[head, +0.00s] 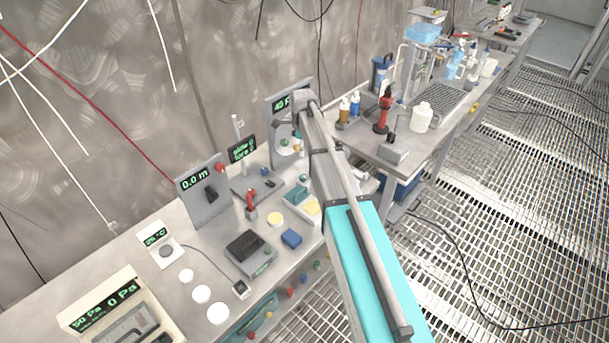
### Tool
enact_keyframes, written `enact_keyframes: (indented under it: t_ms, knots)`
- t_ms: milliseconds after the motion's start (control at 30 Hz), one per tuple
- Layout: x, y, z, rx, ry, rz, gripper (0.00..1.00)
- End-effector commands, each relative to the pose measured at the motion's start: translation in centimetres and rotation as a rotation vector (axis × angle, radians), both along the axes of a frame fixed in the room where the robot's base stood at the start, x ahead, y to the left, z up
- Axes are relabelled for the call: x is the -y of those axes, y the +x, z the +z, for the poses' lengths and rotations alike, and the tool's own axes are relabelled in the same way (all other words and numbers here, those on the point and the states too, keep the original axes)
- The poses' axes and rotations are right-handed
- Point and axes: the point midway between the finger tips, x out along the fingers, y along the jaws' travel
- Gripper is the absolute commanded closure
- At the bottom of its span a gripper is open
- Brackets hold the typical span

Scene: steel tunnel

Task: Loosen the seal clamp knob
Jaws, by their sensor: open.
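I cannot single out the seal clamp knob for sure in the head view. A grey upright panel reading 0.0 m (205,205) has a dark knob (211,193) on its face and a red knob (219,167) at its upper right edge. A second upright panel (276,118) with a green readout stands farther back, partly behind my arm. Small coloured parts show in front of that panel. My arm reaches from the bottom right up to it. My gripper cannot be made out; the arm hides that spot.
The near bench (150,205) carries gauges, a dark boxed device (247,250), a blue block (291,238) and white discs. A farther bench holds a red stand (383,112) and a white bottle (421,117). Cables hang along the steel wall. The grating floor (540,190) at right is mostly clear.

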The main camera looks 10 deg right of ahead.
Motion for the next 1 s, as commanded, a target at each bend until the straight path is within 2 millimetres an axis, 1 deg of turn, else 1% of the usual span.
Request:
enact_keyframes:
  t_ms: [167, 367, 1000]
  knots:
    - [0.2, 0.0, -0.5, 0.000, 0.000, -0.002, 0.24]
    - [0.3, 0.0, -1.5, 0.000, 0.000, -0.003, 0.24]
    - [0.4, 0.0, -6.4, 0.000, 0.000, -0.004, 0.24]
